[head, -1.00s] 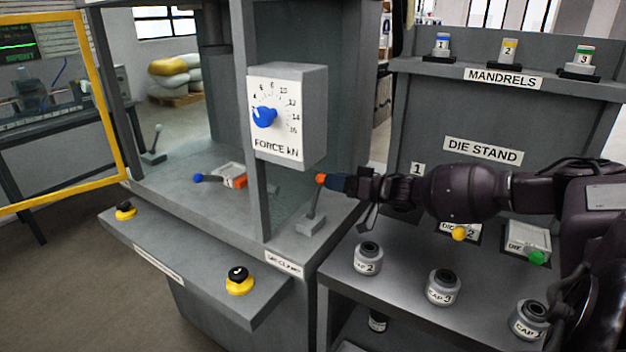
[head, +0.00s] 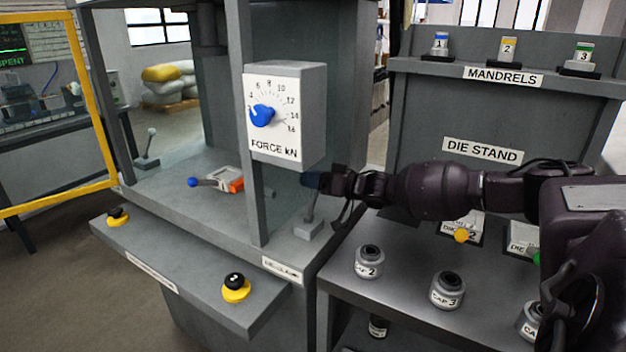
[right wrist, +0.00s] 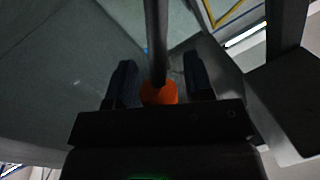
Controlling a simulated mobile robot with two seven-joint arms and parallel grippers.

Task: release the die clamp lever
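The die clamp lever (head: 311,207) stands nearly upright on a small grey block at the right front of the press bed, above a label that seems to read "DIE CLAMP" (head: 282,270). My right gripper (head: 312,180) is at the lever's top and hides its knob in the head view. In the right wrist view, the orange knob (right wrist: 158,93) and grey shaft lie between the fingers of my right gripper (right wrist: 160,80). The fingers look apart, with a gap beside the knob on the right. My left gripper is not in view.
The force dial box (head: 286,112) hangs close above and left of the gripper. A press post (head: 256,190) stands left of the lever. A die with a blue-knobbed handle (head: 225,178) lies on the bed. Caps (head: 369,262) stand on the die stand's shelf below my arm.

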